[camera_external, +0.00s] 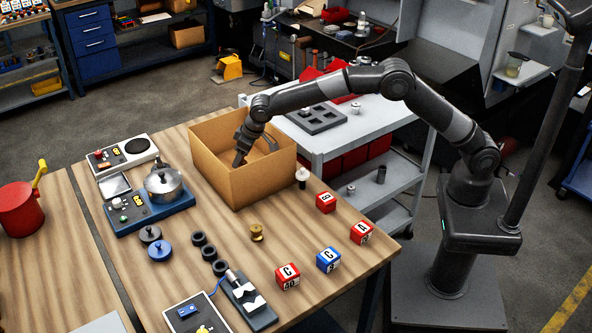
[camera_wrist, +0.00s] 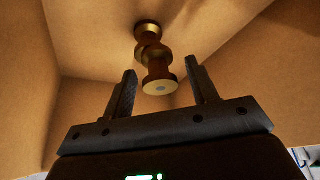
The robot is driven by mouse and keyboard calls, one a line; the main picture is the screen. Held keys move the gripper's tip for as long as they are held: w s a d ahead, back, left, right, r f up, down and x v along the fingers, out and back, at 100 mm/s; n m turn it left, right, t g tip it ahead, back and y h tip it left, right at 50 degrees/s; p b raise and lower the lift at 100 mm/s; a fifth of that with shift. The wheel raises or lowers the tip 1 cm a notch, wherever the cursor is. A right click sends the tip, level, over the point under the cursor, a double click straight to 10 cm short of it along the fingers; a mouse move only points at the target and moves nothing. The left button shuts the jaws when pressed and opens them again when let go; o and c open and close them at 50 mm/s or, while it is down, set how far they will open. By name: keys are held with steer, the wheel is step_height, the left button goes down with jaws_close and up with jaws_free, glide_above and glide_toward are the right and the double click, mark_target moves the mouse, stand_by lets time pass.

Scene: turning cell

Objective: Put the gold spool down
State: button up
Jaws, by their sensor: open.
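My gripper (camera_external: 239,160) reaches down into the open cardboard box (camera_external: 238,187) on the wooden table. In the wrist view my gripper (camera_wrist: 162,78) has its two fingers apart. A gold-brown turned piece with round flanges, looking like a gold spool (camera_wrist: 158,68), is inside the box just beyond the fingertips. It lies in line with the gap, and neither finger seems to touch it. The box wall hides this piece in the external view. Another gold spool (camera_external: 256,232) stands on the table in front of the box.
A white-and-dark spool (camera_external: 302,175) stands at the box's right corner. Red and blue lettered cubes (camera_external: 328,259) are at the table's right. Dark rings (camera_external: 209,253), a metal pot (camera_external: 163,183) and a V-block fixture (camera_external: 247,297) are nearby. A grey cart (camera_external: 350,140) stands behind the box.

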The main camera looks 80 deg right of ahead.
steer(key=v, duration=1.2)
steer(key=s+d+r, duration=0.4)
steer(key=s+r, duration=0.5)
steer(key=s, duration=0.4)
steer(key=s+d+r, duration=0.1)
steer(key=s+r, duration=0.1)
steer(key=s, duration=0.5)
steer(key=s+d+r, duration=0.1)
steer(key=s+d, duration=0.1)
steer(key=s, duration=0.4)
steer(key=s+d+f, duration=0.1)
steer(key=s+f, duration=0.2)
steer(key=s, duration=0.9)
steer(key=s+d+f+n, duration=0.1)
steer(key=s+f, duration=0.3)
steer(key=s, duration=0.8)
steer(key=shift+s+t, duration=0.4)
stand_by(1.4)
